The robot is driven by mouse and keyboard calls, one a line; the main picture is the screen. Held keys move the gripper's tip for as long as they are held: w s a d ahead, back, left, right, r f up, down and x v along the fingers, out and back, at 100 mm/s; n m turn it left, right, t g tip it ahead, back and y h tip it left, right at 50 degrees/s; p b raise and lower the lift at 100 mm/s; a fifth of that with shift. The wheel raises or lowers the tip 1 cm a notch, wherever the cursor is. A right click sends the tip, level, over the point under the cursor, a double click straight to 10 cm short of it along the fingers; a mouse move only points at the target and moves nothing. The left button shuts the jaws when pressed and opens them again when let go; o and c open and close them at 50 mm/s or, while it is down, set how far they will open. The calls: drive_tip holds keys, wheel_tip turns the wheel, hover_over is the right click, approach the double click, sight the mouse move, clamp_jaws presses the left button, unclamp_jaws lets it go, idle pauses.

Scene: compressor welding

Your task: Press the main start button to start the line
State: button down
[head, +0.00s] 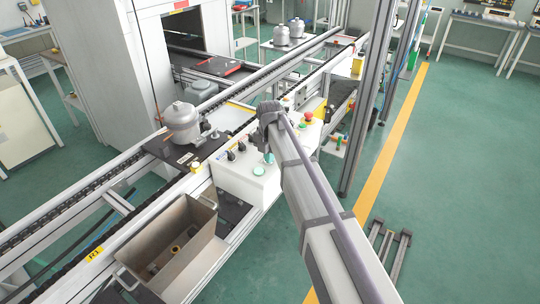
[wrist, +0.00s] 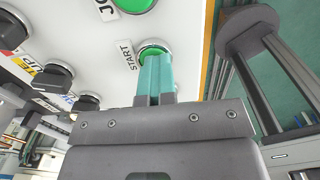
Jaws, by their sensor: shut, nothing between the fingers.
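A second green button (wrist: 136,4), with a partly cut label, shows at the top edge. In the head view, my arm hides part of the box, and only a bit of the teal fingers shows.
Black knobs (wrist: 50,75) sit left of the START button. A red emergency stop (head: 308,117) stands on the box's far part. A grey compressor (head: 182,122) rests on a dark pallet on the conveyor. A brown metal bin (head: 170,245) is at front left. Floor at right is mostly clear.

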drive_tip(key=shift+s+f, duration=0.2)
drive_tip(key=shift+f, duration=0.1)
wheel_tip(320, 180, up, 15)
drive_tip(key=p, duration=1.5)
drive_tip(key=shift+w+f, duration=0.2)
drive_tip(key=shift+w, duration=0.05)
